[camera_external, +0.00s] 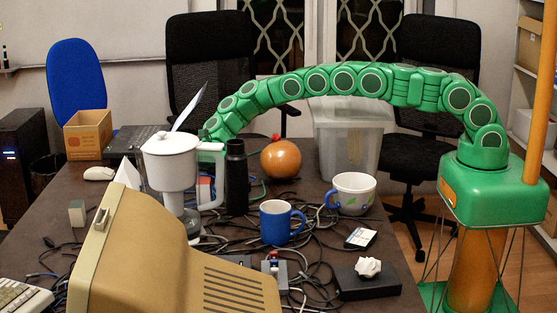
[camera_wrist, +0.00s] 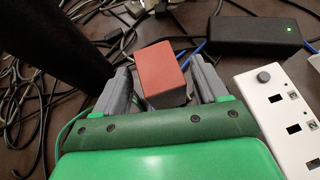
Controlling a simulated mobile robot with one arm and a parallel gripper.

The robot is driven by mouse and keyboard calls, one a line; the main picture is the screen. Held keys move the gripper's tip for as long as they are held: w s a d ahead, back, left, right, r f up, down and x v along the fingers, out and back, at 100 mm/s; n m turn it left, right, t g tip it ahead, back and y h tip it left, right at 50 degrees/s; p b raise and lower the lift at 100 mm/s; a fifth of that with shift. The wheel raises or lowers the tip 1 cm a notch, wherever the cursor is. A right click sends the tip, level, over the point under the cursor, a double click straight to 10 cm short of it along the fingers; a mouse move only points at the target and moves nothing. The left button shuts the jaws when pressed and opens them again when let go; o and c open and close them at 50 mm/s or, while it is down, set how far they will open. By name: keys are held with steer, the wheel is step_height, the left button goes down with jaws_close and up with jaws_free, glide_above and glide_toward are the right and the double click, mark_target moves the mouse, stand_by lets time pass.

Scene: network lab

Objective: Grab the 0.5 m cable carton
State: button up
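A small red-brown box (camera_wrist: 162,72), which looks like the cable carton, is in the wrist view, just beyond and between the fingertips; no label is readable. My gripper (camera_wrist: 163,86) is open, with a grey finger on each side of the box and a narrow gap on either side. Whether the fingers reach down beside it is hard to tell.
A black bottle (camera_external: 236,178) stands close to the right of the box, and the white pitcher (camera_external: 170,163) is in front. The wrist view shows a black adapter (camera_wrist: 258,36) and a white power strip (camera_wrist: 282,105).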

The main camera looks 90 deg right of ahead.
steer(key=c, duration=1.1)
steer(key=shift+o, duration=0.2)
steer(key=shift+r, duration=0.1)
